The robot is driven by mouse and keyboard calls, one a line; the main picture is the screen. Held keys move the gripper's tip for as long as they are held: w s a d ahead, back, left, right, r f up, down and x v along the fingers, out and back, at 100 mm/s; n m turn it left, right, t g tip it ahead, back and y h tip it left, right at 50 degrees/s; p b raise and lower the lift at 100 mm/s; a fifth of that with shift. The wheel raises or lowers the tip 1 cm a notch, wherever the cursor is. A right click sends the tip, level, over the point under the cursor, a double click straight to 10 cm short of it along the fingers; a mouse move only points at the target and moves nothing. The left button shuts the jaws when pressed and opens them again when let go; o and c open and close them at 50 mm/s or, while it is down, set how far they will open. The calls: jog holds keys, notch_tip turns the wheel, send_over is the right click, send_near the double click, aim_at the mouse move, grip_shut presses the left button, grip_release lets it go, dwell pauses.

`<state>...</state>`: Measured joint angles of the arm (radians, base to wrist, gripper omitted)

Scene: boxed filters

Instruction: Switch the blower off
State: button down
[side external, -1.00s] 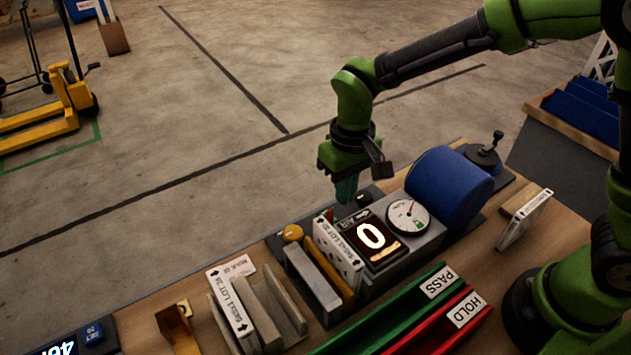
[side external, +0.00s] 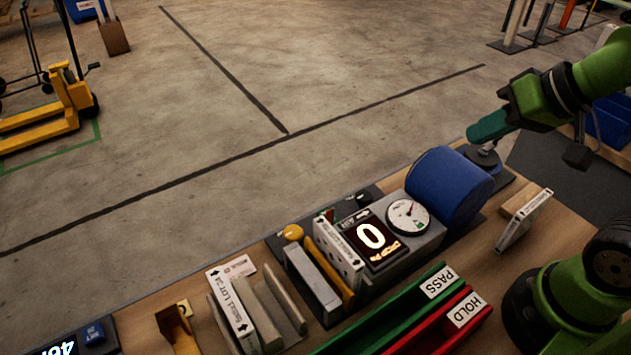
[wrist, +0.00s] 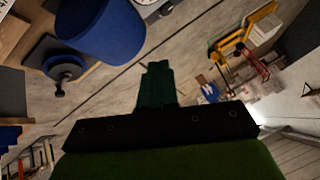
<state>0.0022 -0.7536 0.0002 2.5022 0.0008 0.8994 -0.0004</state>
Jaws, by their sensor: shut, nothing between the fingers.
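The blower is a blue drum (side external: 445,188) on the bench behind the test unit. A lever on a round base (side external: 482,158) stands beside it on a dark plate. The wrist view shows the blue drum (wrist: 98,30) and the lever's black knob (wrist: 59,93) left of my fingers. My gripper (side external: 474,133) is shut and empty, tilted with its fingers pointing left above the lever. In the side view it hides the lever's top. In the wrist view the fingertips (wrist: 157,66) are clear of the lever. The display (side external: 372,237) reads 0.
A dial gauge (side external: 408,216) sits next to the display. A white-edged filter (side external: 524,219) stands on the bench right of the drum. Green PASS (side external: 400,312) and red HOLD (side external: 440,322) channels lie in front. Open floor lies beyond the bench.

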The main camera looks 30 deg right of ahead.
jog(key=w+a+f+n+g+h, duration=0.1)
jog(key=w+a+f+n+g, duration=0.1)
jog(key=w+a, duration=0.6)
jog(key=w+a+f+n+g+h, duration=0.1)
jog(key=w+a+f+n+g, duration=0.1)
jog(key=w+a+f+g, duration=0.3)
jog(key=w+a, duration=0.3)
jog(key=w, duration=0.1)
jog(key=shift+w+f, duration=0.15)
jog(key=shift+f, duration=0.05)
